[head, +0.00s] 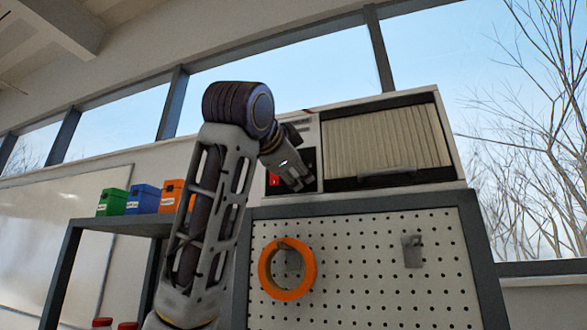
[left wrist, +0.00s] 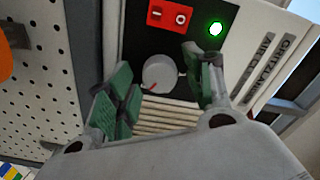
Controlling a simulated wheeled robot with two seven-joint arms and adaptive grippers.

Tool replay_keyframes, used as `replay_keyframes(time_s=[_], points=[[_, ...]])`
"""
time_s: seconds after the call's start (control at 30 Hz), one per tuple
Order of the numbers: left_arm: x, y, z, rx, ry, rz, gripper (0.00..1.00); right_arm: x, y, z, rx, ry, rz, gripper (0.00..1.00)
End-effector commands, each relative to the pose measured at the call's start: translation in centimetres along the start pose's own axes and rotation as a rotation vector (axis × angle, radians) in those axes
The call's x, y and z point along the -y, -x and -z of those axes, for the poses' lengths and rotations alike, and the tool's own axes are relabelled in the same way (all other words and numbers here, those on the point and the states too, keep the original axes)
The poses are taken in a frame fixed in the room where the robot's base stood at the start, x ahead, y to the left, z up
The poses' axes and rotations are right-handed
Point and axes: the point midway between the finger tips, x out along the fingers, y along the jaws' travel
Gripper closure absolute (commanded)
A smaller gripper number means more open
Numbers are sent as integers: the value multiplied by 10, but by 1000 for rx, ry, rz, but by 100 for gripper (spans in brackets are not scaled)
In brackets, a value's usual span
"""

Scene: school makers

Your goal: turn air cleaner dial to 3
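The air cleaner (head: 303,124) is a pale box with a pleated filter front, standing on top of the pegboard cabinet. Its round grey dial (left wrist: 160,72) shows on a black panel in the left wrist view, with a red mark toward its lower left. The dial's numbers cannot be read. My left gripper (head: 297,182) is at the panel and hides the dial in the head view. In the left wrist view my left gripper (left wrist: 161,88) is open, its green-padded fingers on either side of the dial, with gaps visible. My right gripper is not in view.
A red switch (left wrist: 170,15) and a lit green lamp (left wrist: 215,29) sit near the dial. Orange tape (head: 265,268) hangs on the pegboard (head: 350,280), beside a metal hook (head: 412,251). Green (head: 112,202), blue (head: 144,199) and orange bins (head: 171,196) stand on a shelf at left.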

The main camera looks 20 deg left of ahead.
Motion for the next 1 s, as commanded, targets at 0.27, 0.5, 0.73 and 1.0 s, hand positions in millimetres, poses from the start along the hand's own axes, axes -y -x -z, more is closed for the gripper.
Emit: replay_keyframes(time_s=[0.27,0.5,0.73,1.0], points=[[-1,0,0,1,0,-2,44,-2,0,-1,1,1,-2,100],[0,7,0,0,0,-1,44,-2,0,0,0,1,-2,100],[0,31,0,-1,1,0,44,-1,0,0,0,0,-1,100],[0,72,0,-1,0,1,44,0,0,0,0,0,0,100]])
